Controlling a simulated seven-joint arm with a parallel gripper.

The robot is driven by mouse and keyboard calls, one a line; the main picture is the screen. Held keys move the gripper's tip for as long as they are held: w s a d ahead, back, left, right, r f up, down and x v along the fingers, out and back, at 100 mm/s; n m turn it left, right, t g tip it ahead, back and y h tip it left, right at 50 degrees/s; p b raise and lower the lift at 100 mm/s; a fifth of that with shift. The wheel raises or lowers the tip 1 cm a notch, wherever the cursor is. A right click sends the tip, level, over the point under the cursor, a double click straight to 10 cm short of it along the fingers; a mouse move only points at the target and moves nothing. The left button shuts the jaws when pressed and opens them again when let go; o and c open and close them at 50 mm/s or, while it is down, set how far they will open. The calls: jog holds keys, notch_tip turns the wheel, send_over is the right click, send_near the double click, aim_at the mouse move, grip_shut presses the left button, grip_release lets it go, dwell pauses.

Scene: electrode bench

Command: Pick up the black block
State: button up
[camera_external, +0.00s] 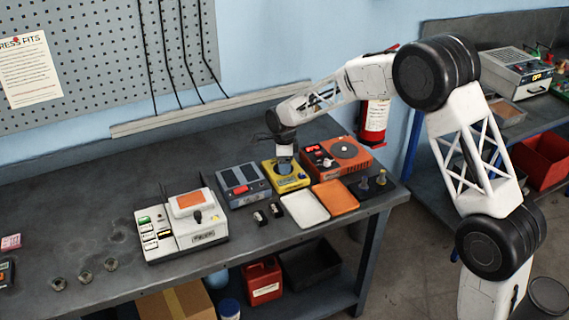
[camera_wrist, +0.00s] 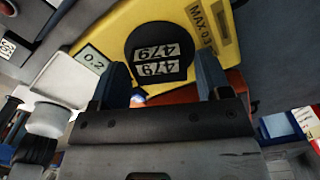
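A yellow device (camera_external: 293,184) with a round black plate stands on the bench; it also fills the top of the wrist view (camera_wrist: 120,25). In the wrist view, a dark piece with two white "479" labels (camera_wrist: 157,60) lies on that plate and appears to be a black block; its edges merge with the plate. My gripper (camera_wrist: 161,72) is open, with one finger on each side of this piece and gaps to both. In the external view my gripper (camera_external: 285,163) is over the yellow device and hides the plate. Two small black blocks (camera_external: 260,218) (camera_external: 276,210) with pale labels sit on the bench in front.
A grey-blue device (camera_external: 240,190) stands left of the yellow one, an orange device (camera_external: 330,160) right. A white tray (camera_external: 305,209) and orange tray (camera_external: 335,197) lie in front. A white device (camera_external: 185,230) stands further left.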

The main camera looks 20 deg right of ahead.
jog(key=c, duration=1)
jog(key=shift+r, duration=0.15)
jog(key=shift+r, duration=1.4)
jog(key=shift+s+r, duration=0.2)
jog(key=shift+r, duration=0.1)
jog(key=s, duration=0.5)
jog(key=s+d+r, duration=0.1)
jog(key=s, duration=0.4)
jog(key=s+d, duration=0.1)
jog(key=s, duration=0.4)
jog(key=shift+s+d+r, duration=0.15)
jog(key=shift+d+r, duration=0.05)
jog(key=shift+d, duration=0.05)
